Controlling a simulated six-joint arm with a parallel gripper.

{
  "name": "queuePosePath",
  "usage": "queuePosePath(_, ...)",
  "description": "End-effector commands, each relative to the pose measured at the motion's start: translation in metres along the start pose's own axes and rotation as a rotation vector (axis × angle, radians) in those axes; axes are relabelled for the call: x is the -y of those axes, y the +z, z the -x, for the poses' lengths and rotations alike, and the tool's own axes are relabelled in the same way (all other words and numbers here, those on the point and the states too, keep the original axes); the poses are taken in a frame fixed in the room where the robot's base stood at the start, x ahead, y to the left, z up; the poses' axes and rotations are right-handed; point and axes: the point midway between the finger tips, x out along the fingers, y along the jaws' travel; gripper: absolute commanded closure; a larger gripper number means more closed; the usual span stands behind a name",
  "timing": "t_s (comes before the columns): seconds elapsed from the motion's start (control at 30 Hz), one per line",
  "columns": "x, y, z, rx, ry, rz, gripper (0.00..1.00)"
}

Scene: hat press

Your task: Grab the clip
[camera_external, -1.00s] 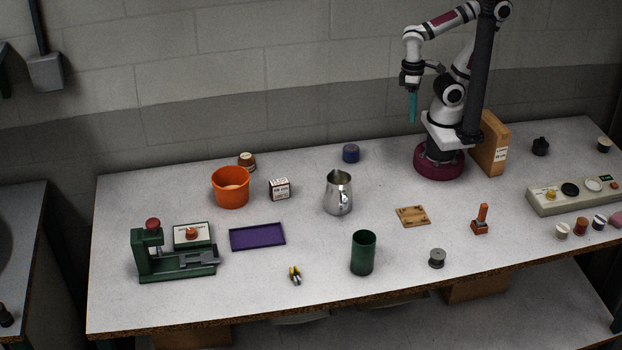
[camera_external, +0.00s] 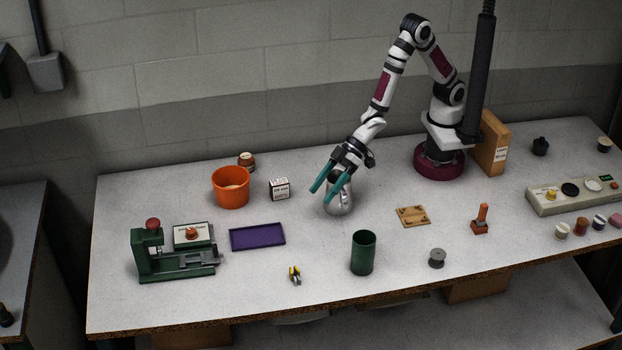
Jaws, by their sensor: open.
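The clip (camera_external: 295,274) is small, with yellow and black on it, and lies on the white table near the front edge, left of the green cup. My gripper (camera_external: 322,190) has two teal fingers spread apart with nothing between them. It is in the air, behind and to the right of the clip in the picture, in front of the upper part of the metal pitcher (camera_external: 338,207). The gripper hides the pitcher's rim; I cannot tell how far apart they are.
A green cup (camera_external: 363,254) stands right of the clip. A purple tray (camera_external: 257,237) lies left of and behind it. The table around the clip is clear.

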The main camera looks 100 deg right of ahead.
Motion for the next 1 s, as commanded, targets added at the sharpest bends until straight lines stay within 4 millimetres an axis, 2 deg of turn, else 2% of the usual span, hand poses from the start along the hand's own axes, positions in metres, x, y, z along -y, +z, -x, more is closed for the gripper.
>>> queuePosePath(0.03,0.021,0.01,-0.021,-0.041,-0.063,0.041,0.18)
queuePosePath(0.1,0.045,0.018,-0.038,-0.105,-0.141,0.084,0.18)
queuePosePath(0.2,0.064,0.025,-0.049,-0.157,-0.207,0.114,0.18)
queuePosePath(0.27,0.07,0.025,-0.055,-0.169,-0.222,0.121,0.18)
queuePosePath(0.33,0.074,0.023,-0.07,-0.173,-0.225,0.123,0.18)
queuePosePath(0.5,0.084,0.015,-0.118,-0.173,-0.224,0.124,0.18)
queuePosePath(0.6,0.088,0.012,-0.139,-0.173,-0.223,0.123,0.18)
queuePosePath(0.77,0.091,0.009,-0.159,-0.172,-0.222,0.123,0.18)
queuePosePath(0.9,0.091,0.007,-0.188,-0.172,-0.222,0.124,0.18)
queuePosePath(1.0,0.094,0.005,-0.2,-0.172,-0.222,0.125,0.18)
